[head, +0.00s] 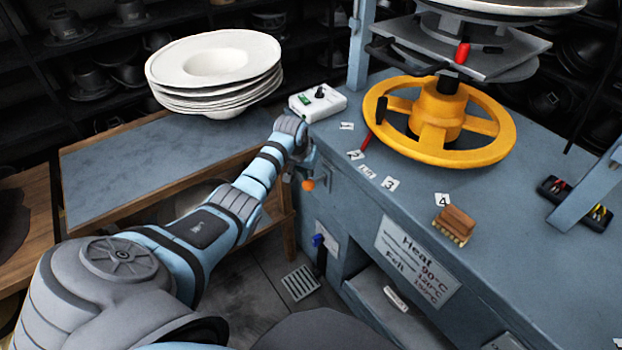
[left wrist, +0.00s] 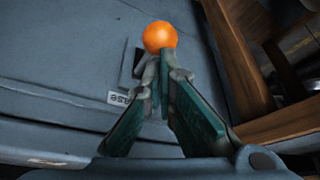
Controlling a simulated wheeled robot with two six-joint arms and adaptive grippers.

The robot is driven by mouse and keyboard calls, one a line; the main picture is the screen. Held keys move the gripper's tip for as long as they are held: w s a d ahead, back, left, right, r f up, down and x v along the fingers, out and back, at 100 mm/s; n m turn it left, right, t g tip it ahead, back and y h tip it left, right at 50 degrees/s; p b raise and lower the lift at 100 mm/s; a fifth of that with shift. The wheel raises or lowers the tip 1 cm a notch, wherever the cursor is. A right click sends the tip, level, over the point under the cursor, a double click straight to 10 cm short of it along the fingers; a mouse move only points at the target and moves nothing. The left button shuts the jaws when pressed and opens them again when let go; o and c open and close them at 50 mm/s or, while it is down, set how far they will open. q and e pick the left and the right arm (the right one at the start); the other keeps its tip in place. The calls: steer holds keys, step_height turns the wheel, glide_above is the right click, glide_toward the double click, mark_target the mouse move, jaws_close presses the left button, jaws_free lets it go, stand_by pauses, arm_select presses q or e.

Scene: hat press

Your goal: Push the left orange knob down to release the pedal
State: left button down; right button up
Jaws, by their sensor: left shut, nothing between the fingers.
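The orange knob (head: 308,185) sticks out at the left front corner of the blue-grey press bench. In the left wrist view the orange ball (left wrist: 159,37) shows just beyond my fingertips. My left gripper (left wrist: 163,62) is shut and empty, with its green-padded fingers together. Its tips are at or very near the ball; I cannot tell whether they touch. In the head view my left gripper (head: 309,168) is small and partly hidden by my wrist, just above the knob. A slotted plate (head: 300,283), perhaps the pedal, lies low near the floor. My right gripper is out of view.
A yellow handwheel (head: 440,122) and a white control box (head: 317,103) stand on the bench (head: 330,190). A wooden brush (head: 454,226) lies near its front edge. A side table (head: 130,160) with stacked white hat forms (head: 215,70) stands left, beside my arm.

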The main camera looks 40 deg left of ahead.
mark_target(308, 182)
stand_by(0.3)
arm_select(q)
steer(key=shift+f+b, duration=1.55)
steer(key=shift+f, duration=0.7)
steer(key=shift+r, duration=0.15)
step_height(308, 182, up, 8)
steer(key=p, duration=0.9)
steer(key=shift+r, duration=0.1)
steer(key=shift+f, duration=0.25)
